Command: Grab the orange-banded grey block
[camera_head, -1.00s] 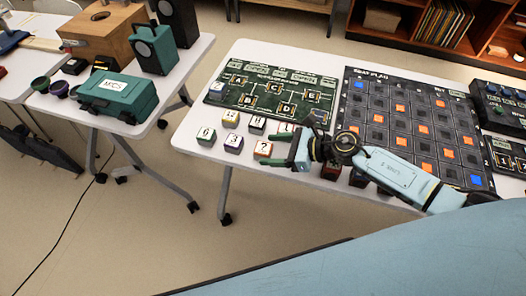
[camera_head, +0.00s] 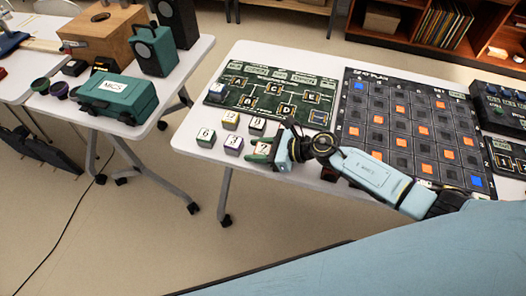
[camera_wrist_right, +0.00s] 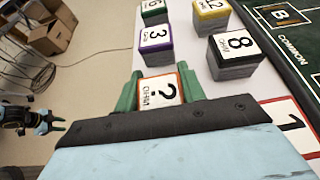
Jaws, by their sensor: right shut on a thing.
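The block's lower part is hidden by my gripper.
Close by stand a purple-banded block "3" (camera_head: 233,146), a green-banded "6" (camera_head: 206,138), a yellow-banded one (camera_head: 231,121) and a black-banded "8" (camera_wrist_right: 235,56). Behind them lies a green board (camera_head: 225,98). A dark grid board (camera_head: 402,118) is to the right.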

